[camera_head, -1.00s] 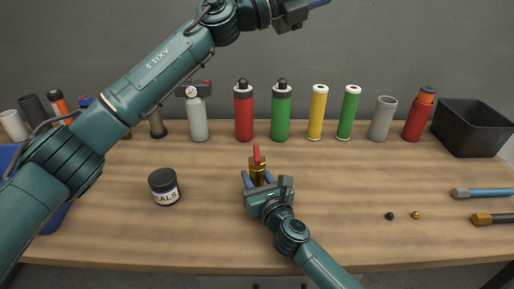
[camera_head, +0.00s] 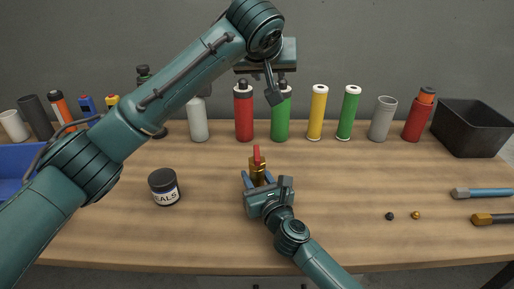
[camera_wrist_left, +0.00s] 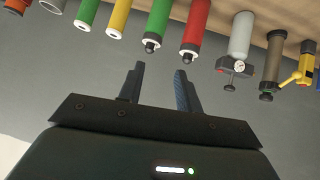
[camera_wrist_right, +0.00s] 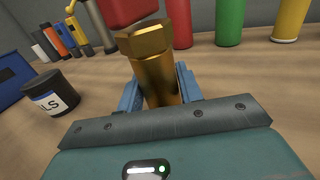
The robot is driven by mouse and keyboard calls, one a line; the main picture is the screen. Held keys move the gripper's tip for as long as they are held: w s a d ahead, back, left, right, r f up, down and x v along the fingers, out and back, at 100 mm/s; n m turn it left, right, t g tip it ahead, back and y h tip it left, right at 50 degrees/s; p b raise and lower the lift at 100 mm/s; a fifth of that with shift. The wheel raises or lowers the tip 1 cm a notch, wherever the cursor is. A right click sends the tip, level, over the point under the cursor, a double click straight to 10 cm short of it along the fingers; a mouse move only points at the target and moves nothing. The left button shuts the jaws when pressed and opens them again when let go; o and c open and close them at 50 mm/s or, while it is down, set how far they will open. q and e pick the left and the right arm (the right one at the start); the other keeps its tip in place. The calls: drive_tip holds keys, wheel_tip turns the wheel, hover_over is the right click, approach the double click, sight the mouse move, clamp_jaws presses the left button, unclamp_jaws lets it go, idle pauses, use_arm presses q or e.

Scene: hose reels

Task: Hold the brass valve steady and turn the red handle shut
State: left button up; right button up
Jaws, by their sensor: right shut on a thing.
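The brass valve (camera_head: 257,172) stands upright on the table, with its red handle (camera_head: 256,153) on top. My right gripper (camera_head: 258,182) is shut on the valve body; the right wrist view shows the brass body (camera_wrist_right: 158,75) between its blue fingers and part of the red handle (camera_wrist_right: 125,10) above. My left gripper (camera_head: 273,84) is raised in the air above and behind the valve, in front of the bottles. In the left wrist view its two fingers (camera_wrist_left: 158,90) are apart with nothing between them.
A black-lidded jar (camera_head: 164,187) stands left of the valve. Bottles and tubes line the back, including a red bottle (camera_head: 244,115) and a green one (camera_head: 281,118). A black bin (camera_head: 470,128) is at the back right. Two small caps (camera_head: 403,215) and tools (camera_head: 483,193) lie at the right.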

sight(257, 152)
use_arm(q)
drive_tip(key=s+a+f+n+g+y, duration=0.2)
drive_tip(key=s+f+g, duration=0.3)
drive_tip(key=s, duration=0.3)
drive_tip(key=x, duration=0.8)
drive_tip(key=s+x, duration=0.1)
drive_tip(key=x, duration=0.3)
drive_tip(key=shift+a+f, duration=0.1)
drive_tip(key=shift+f, duration=0.1)
drive_tip(key=shift+c, duration=0.5)
clamp_jaws()
